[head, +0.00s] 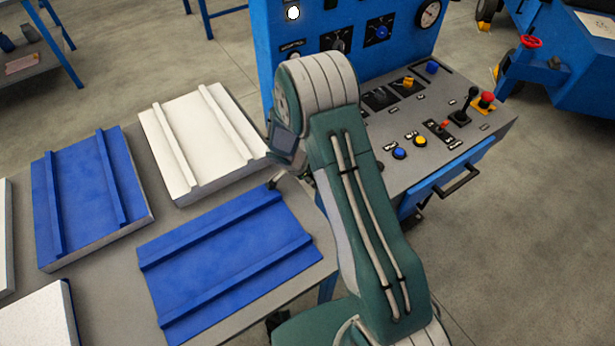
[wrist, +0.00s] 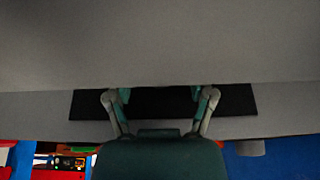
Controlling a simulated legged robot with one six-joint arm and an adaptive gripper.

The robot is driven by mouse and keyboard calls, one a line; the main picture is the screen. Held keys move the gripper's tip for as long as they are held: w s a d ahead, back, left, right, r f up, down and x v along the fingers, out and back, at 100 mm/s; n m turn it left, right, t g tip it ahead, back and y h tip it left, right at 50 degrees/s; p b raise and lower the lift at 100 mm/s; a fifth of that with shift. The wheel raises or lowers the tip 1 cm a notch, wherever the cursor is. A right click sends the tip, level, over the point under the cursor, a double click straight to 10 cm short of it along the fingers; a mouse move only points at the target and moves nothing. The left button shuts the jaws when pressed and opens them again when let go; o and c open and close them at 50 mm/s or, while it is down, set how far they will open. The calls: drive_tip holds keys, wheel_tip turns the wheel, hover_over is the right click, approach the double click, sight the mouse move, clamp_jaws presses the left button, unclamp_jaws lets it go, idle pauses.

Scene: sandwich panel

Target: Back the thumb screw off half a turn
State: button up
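I cannot make out with certainty which part is the thumb screw. The candidates are small knobs on the blue control console (head: 477,165): a yellow knob (head: 408,83) and a blue knob (head: 432,67) on its grey top, and a blue knob (head: 381,32) on its upright face. My gripper is mostly hidden behind my arm in the head view; a dark tip (head: 276,183) shows above the panels. In the wrist view my gripper (wrist: 160,96) has its fingers spread apart with nothing visible between them, before a dark rectangular strip (wrist: 235,99).
Blue panels (head: 230,255) and white panels (head: 203,138) with raised ribs lie on a grey table left of the console. The console top also carries a black lever (head: 463,108), a red button (head: 486,99) and buttons. A blue machine with a red handwheel (head: 531,41) stands right.

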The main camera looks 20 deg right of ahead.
clamp_jaws()
drive_tip(key=shift+w, duration=0.1)
drive_tip(key=shift+w+a+n+g+h, duration=0.15)
drive_tip(key=shift+n+g+h, duration=0.25)
drive_tip(key=shift+g, duration=1)
drive_tip(key=shift+o, duration=1)
unclamp_jaws()
